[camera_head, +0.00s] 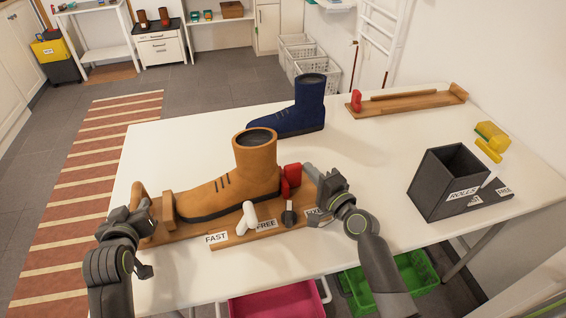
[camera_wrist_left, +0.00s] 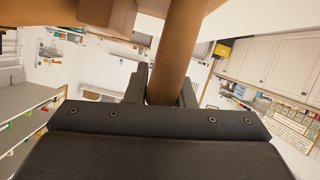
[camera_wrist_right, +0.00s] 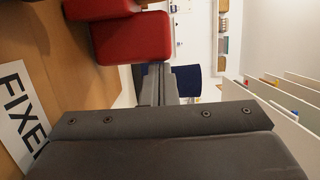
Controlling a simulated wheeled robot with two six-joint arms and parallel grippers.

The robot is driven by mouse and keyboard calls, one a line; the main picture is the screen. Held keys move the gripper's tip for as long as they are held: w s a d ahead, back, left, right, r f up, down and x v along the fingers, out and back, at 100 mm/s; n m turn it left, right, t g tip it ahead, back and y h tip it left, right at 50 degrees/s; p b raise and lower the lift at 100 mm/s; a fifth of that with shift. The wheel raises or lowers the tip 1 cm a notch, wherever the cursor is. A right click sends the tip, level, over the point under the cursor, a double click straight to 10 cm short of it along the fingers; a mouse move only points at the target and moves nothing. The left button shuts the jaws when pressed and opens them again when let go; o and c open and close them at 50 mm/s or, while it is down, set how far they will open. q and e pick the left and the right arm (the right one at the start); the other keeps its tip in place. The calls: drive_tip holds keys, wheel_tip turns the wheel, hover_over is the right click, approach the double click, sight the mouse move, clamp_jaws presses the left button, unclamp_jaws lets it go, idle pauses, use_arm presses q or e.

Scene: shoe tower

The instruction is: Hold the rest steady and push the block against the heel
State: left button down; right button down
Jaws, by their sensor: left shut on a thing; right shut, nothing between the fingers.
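The orange boot (camera_head: 232,178) stands on the wooden rest (camera_head: 185,230), toe left and heel right. The red block (camera_head: 291,178) is on the rest right behind the heel; it also shows in the right wrist view (camera_wrist_right: 130,38). I cannot tell whether it touches the heel. My left gripper (camera_head: 142,205) is shut on the rest's wooden handle (camera_wrist_left: 178,50) at the toe end. My right gripper (camera_head: 313,174) is shut and empty, just right of the red block; in its wrist view the fingers (camera_wrist_right: 156,82) are beside the block, contact unclear.
A white lever (camera_head: 247,215) and dark knob (camera_head: 288,214) are on the rest's front, by labels FAST and FREE. A blue boot (camera_head: 303,110) stands behind. Another wooden rest (camera_head: 408,100) lies at the back. A dark bin (camera_head: 447,183) stands right.

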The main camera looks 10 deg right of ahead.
drive_tip(key=shift+a, duration=0.4)
use_arm(q)
drive_tip(key=shift+d, duration=0.1)
drive_tip(key=shift+f, duration=0.1)
use_arm(e)
drive_tip(key=d, duration=0.4)
drive_tip(key=shift+w+d, duration=0.1)
drive_tip(key=v, duration=1)
